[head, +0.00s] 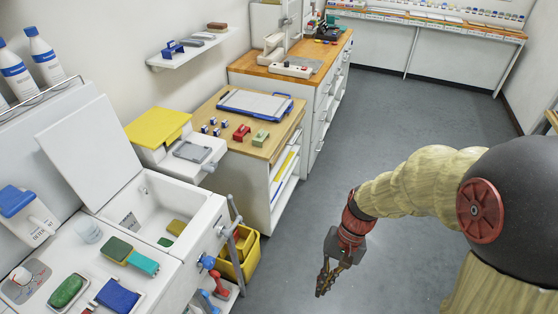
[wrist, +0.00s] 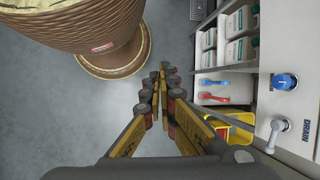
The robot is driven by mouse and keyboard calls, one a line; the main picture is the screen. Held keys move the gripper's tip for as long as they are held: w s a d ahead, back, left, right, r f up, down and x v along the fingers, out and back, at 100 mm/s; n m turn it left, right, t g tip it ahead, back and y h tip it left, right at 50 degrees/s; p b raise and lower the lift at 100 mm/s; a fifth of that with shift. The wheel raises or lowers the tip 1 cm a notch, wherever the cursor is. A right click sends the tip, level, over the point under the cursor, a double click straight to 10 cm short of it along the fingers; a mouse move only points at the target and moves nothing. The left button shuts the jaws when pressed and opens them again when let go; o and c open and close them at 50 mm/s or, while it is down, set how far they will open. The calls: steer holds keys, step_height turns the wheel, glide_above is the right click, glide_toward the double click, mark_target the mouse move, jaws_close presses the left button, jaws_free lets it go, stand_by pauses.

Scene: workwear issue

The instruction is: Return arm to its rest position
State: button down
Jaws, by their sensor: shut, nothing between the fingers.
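My gripper (head: 325,281) hangs over the open grey floor, pointing down, to the right of the sink unit and its yellow bin. My arm reaches in from the right of the head view, bent down at the wrist. In the wrist view my gripper (wrist: 163,72) has its fingers drawn together at the tips with nothing between them. Bare floor (wrist: 60,130) shows beyond the fingers, and nothing touches them.
The sink unit (head: 150,235) with taps stands at left, with a yellow bin (head: 246,262) beside it. A wooden-topped cabinet (head: 265,150) and a workbench (head: 335,50) line the wall behind. The floor (head: 400,120) in the middle is clear.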

steer(key=s+d+r+n+t+h, duration=0.1)
steer(key=s+d+r+t, duration=0.1)
steer(key=r, duration=0.9)
steer(key=s+d+r+n+t+h, duration=0.1)
steer(key=d+r+t, duration=0.4)
steer(key=r, duration=0.6)
steer(key=n+t+h, duration=0.1)
steer(key=t, duration=0.1)
steer(key=shift+s+d+r+t+h, duration=0.2)
steer(key=shift+s+t+h, duration=0.1)
steer(key=shift+s, duration=0.1)
steer(key=shift+a, duration=0.15)
